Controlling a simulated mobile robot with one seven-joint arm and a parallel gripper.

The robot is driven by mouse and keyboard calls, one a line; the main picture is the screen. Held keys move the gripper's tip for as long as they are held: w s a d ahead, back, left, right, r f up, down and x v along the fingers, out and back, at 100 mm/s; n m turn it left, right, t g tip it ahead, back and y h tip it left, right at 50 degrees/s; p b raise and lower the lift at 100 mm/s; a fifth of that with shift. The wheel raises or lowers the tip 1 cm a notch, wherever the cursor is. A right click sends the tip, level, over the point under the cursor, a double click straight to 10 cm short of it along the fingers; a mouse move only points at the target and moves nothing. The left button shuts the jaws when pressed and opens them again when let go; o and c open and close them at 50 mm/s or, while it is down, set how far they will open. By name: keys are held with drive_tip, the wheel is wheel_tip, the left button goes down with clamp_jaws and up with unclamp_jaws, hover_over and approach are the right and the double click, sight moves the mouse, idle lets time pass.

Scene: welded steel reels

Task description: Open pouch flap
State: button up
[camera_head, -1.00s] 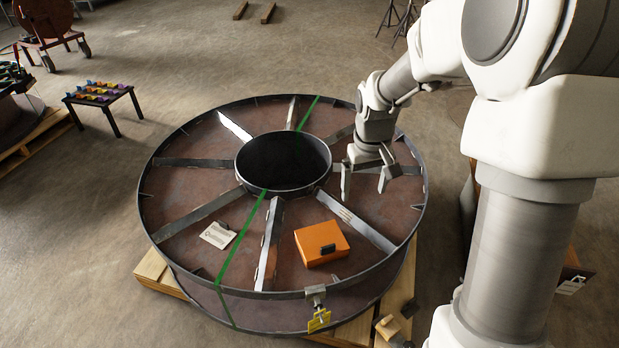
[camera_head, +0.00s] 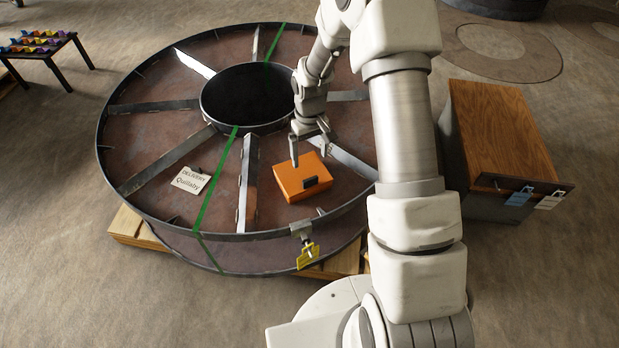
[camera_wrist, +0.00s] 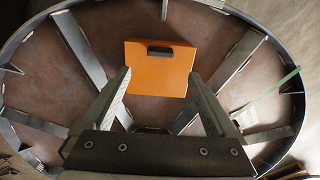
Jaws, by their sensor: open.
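The orange pouch (camera_head: 290,184) lies on the brown face of the steel reel, between two radial ribs near the front rim. A dark clasp or tab (camera_head: 311,183) sits at its near right edge. The flap looks closed. My gripper (camera_head: 309,160) is open and empty, above the pouch's far edge in the head view. In the wrist view the pouch (camera_wrist: 158,72) shows ahead of and between the spread fingers of my gripper (camera_wrist: 160,88), with the dark clasp (camera_wrist: 160,50) at its far edge. The fingers appear apart from the pouch.
The steel reel (camera_head: 107,177) has raised ribs, a rim and a dark centre hole. A delivery card (camera_head: 190,180) lies left of a green strap (camera_head: 217,180). A yellow tag (camera_head: 307,256) hangs at the front rim. A wooden-topped cabinet (camera_head: 500,130) stands right.

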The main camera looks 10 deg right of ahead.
sight(310, 178)
wheel_tip(310, 178, down, 9)
drive_tip(key=b, duration=0.2)
drive_tip(key=shift+f+b, duration=0.2)
drive_tip(key=shift+b, duration=0.1)
clamp_jaws()
idle(0.4)
